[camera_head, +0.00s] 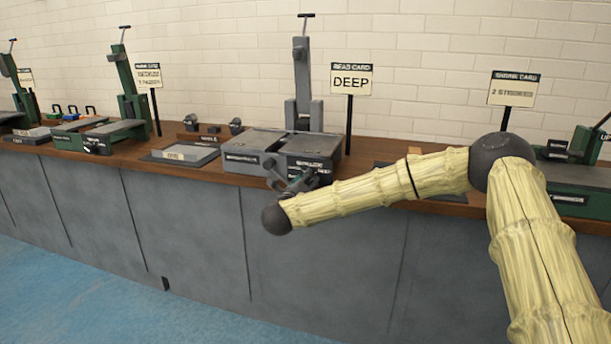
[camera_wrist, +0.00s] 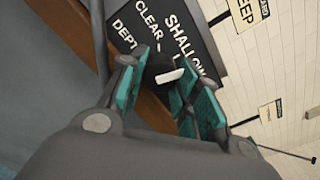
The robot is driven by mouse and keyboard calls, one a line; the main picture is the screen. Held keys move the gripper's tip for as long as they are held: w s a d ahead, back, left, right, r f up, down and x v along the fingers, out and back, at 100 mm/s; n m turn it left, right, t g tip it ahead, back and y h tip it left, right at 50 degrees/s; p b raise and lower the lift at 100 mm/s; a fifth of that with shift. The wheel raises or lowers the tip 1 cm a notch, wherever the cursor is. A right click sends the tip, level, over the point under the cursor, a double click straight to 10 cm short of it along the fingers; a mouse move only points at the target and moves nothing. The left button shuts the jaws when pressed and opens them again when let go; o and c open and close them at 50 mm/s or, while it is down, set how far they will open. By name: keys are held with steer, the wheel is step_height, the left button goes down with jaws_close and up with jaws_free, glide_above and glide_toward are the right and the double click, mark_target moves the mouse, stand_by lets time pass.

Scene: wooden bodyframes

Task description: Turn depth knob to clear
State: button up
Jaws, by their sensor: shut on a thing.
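The depth knob (camera_wrist: 156,90) is dark and round with a white mark. In the wrist view it sits between the teal finger pads of my gripper (camera_wrist: 157,72), which is shut on it. The fingers hide part of its rim. A dark label plate (camera_wrist: 190,30) beside it reads CLEAR and SHALLOW, with a partly cut word like DEPTH. I cannot tell which setting the white mark points to. In the head view my gripper (camera_head: 293,184) is at the front of the grey press (camera_head: 252,141), and the knob is hard to make out there.
A sign on a post reads READ CARD DEEP (camera_head: 350,80) behind the press. The wooden bench (camera_head: 130,157) also carries a grey tray (camera_head: 186,154) and green presses (camera_head: 130,90) to the left. Another green machine (camera_head: 575,175) stands at right. The blue floor in front is clear.

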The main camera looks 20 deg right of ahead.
steer(key=shift+n+p, duration=4.95)
steer(key=shift+n, duration=2.45)
steer(key=o, duration=1)
steer(key=shift+a, duration=0.1)
steer(key=v, duration=1.2)
steer(key=shift+f, duration=0.1)
